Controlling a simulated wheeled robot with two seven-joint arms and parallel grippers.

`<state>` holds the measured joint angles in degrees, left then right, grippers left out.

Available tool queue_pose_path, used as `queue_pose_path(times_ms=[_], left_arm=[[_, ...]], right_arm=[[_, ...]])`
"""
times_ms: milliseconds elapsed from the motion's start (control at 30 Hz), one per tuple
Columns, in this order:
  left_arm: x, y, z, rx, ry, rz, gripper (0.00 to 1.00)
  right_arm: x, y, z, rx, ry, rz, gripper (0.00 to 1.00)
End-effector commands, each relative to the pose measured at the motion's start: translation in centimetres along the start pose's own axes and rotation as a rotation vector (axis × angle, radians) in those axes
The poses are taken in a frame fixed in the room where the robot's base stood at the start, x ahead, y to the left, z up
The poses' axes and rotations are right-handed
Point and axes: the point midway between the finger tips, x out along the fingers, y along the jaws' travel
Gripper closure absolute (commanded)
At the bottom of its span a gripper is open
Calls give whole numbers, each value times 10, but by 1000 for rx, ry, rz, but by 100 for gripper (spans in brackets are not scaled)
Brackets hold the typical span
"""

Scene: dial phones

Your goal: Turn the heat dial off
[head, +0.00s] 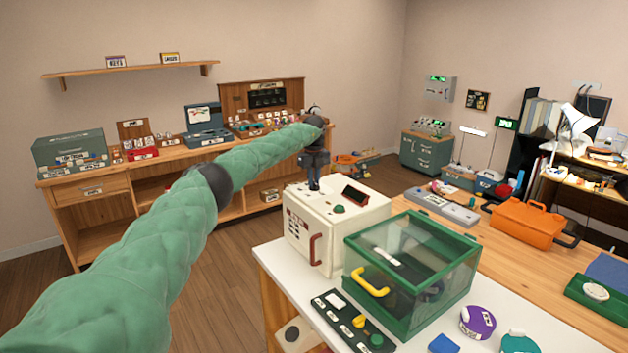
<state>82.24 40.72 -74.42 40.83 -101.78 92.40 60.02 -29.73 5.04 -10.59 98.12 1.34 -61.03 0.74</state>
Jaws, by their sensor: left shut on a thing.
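My left arm reaches across the picture to a white box (370,221) with a red-brown handle on the white table. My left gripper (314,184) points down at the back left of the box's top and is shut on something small. The fingers hide what they hold; it may be a dial, but I cannot read a heat label. A dark green knob (338,209) sits on the box's top, in front of the gripper and apart from it. A small dark display (355,195) stands beside that knob. My right gripper is not in view.
A green-framed clear case (412,262) with a yellow handle stands close at the right of the white box. A black panel (352,322) with a yellow knob lies in front. A purple round thing (478,321) and an orange case (522,222) are further right.

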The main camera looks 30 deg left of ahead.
Motion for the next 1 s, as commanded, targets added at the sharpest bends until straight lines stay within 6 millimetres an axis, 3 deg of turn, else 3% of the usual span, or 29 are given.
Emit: queue_pose_path(times_ms=[300, 833, 867, 900, 933, 1000], left_arm=[[-3, 0, 2, -111, -3, -5, 100], [-4, 0, 2, -132, -3, -6, 100], [-4, 0, 2, -132, -3, -6, 80], [-4, 1, 2, -132, -3, -5, 72], [-3, 1, 2, -132, -3, -5, 67], [-3, 1, 1, -131, -2, -4, 65]], right_arm=[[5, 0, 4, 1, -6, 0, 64], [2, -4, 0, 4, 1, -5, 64], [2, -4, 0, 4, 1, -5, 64], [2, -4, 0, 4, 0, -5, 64], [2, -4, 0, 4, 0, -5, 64], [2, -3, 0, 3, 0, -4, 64]])
